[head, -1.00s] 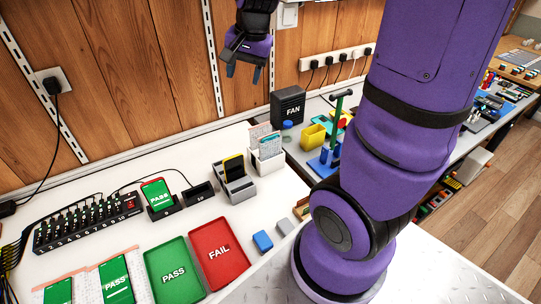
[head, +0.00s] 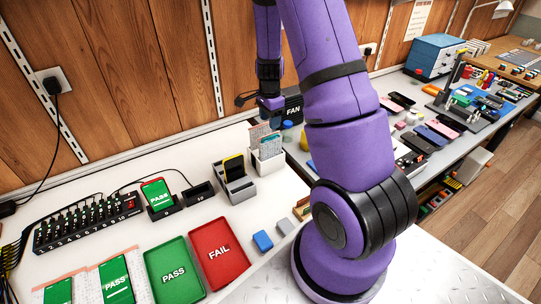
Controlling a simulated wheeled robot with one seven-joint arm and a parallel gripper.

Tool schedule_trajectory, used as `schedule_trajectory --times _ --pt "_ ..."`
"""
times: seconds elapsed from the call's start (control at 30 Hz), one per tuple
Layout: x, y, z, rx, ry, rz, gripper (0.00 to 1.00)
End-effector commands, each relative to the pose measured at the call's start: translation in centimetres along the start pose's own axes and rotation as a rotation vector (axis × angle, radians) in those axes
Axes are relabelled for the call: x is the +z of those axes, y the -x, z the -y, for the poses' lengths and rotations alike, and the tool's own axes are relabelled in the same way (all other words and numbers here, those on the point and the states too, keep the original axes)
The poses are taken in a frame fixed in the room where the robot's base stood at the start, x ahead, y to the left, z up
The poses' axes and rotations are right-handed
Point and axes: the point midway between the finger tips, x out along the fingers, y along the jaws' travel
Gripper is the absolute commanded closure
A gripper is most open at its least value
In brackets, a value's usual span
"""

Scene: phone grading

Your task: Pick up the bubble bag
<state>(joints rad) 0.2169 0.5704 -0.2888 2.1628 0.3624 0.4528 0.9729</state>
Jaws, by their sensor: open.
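Two pale, dotted bubble bags with pink edges lie at the lower left of the white bench in the head view, each with a green PASS phone on or in it. The right-hand one (head: 142,279) shows more fully; the other is cut by the frame edge. Upright pale sheets (head: 260,134) stand in a white holder (head: 269,161); I cannot tell whether they are bags. My gripper (head: 271,117) is open and hangs pointing down near the back of this holder, in front of the fan box. Its fingers are small and partly hidden, and nothing shows between them.
A green PASS tray (head: 174,290) and a red FAIL tray (head: 242,272) lie at the front. A grey stand (head: 236,188) is left of the holder. A FAN box (head: 293,107) stands behind. My arm hides part of the right bench.

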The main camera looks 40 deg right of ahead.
Motion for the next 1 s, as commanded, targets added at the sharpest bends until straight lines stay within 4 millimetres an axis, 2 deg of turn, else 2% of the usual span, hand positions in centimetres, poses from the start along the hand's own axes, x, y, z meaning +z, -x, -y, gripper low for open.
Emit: schedule_trajectory --times 0.33,0.57,0.83,1.0 --pt "-0.1 -4.6 -0.1 0.004 -0.006 -0.001 0.46" --pt "-0.1 -6.0 -0.2 0.002 -0.005 -0.001 0.46" --pt "0.2 -9.6 -0.8 0.003 -0.005 -0.001 0.46" --pt "0.2 -10.8 -0.8 0.002 -0.004 -0.001 0.46"
